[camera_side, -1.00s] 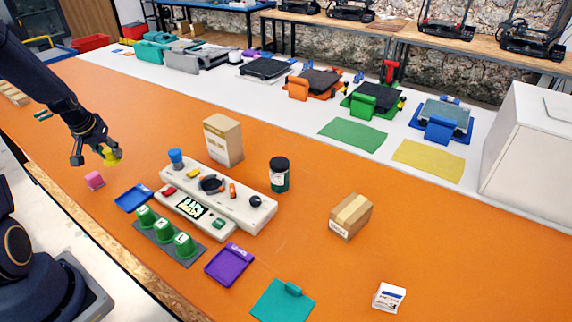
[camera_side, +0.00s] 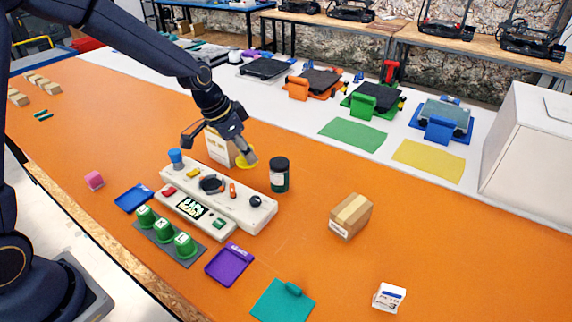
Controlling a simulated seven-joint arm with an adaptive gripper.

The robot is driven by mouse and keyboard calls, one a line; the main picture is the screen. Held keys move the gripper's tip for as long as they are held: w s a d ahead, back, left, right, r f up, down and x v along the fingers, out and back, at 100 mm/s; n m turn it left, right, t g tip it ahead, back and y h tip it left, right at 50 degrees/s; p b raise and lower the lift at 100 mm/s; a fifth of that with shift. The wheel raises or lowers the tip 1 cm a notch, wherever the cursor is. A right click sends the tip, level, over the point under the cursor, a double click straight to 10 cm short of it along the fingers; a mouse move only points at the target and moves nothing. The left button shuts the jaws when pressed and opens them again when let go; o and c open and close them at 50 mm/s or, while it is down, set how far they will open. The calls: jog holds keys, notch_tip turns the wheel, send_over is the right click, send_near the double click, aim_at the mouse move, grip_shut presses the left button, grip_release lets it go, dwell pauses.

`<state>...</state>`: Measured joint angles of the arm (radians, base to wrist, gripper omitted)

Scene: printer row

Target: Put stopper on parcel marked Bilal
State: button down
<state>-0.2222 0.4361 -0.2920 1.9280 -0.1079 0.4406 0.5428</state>
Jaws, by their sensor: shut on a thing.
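My gripper (camera_side: 240,150) is shut on a small yellow piece, which I take to be the stopper (camera_side: 246,161). It holds the piece above the orange table, in front of the tall carton and behind the white control panel. The fingers partly hide the piece. A brown cardboard parcel (camera_side: 350,216) with a tape strip and a small white label sits to the right, apart from my gripper. The tall carton (camera_side: 218,148) is partly hidden behind my gripper. The names on both boxes are too small to read.
A dark jar (camera_side: 279,174) stands just right of my gripper. The control panel (camera_side: 240,208) with knobs lies below it. Green cups (camera_side: 164,229), a blue tray (camera_side: 132,198), a purple tray (camera_side: 230,264) and a small white box (camera_side: 389,297) lie in front. The table around the parcel is clear.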

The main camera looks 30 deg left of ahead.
jog(key=s+d+r+m+g+h, duration=0.1)
jog(key=s+d+m, duration=0.1)
jog(key=d, duration=0.7)
jog(key=s+d+r+m, duration=0.1)
jog(key=s+d+m, duration=0.2)
jog(key=d, duration=0.7)
send_near(353, 214)
jog(key=shift+w+d+f, duration=0.35)
jog(key=shift+d+f, duration=0.25)
jog(key=shift+f, duration=0.05)
jog(key=shift+w+d+f, duration=0.15)
jog(key=shift+w+f, duration=0.2)
jog(key=shift+f, duration=0.1)
jog(key=shift+w+f+h, duration=0.15)
jog(key=shift+f+h, duration=0.15)
jog(key=shift+f, duration=1.35)
jog(key=shift+f, duration=0.1)
jog(key=c, duration=0.8)
grip_release()
jog(key=shift+f, duration=0.1)
